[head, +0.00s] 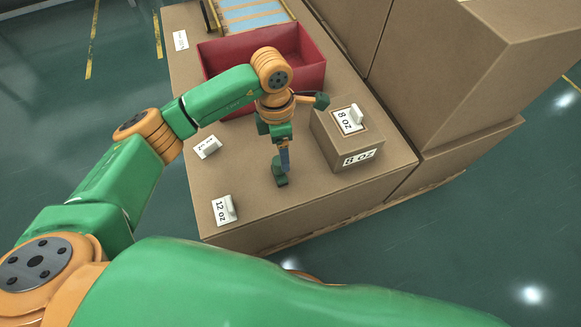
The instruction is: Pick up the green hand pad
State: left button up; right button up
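My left arm reaches in from the left over a large cardboard box. Its gripper (280,180) points down at the middle of the box top. A narrow blue-grey piece and a small green end piece show at its tip. I cannot tell whether that green piece is a fingertip or the green hand pad, or whether the fingers are apart. No separate green pad can be clearly made out elsewhere on the box. My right arm fills the bottom of the view, and its gripper is not in view.
A red open bin (312,75) stands behind the gripper. A 12 oz piece (224,210) and another white piece (207,147) lie left. Large boxes (480,70) stand right.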

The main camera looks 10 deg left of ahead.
aim_at(278, 160)
pick_arm(q)
jog(key=shift+w+a+y, duration=0.2)
jog(key=shift+a+y, duration=0.1)
jog(key=shift+a, duration=0.1)
jog(key=f, duration=0.3)
jog(key=s+f, duration=0.1)
jog(key=f, duration=0.1)
jog(key=shift+f, duration=0.75)
grip_shut()
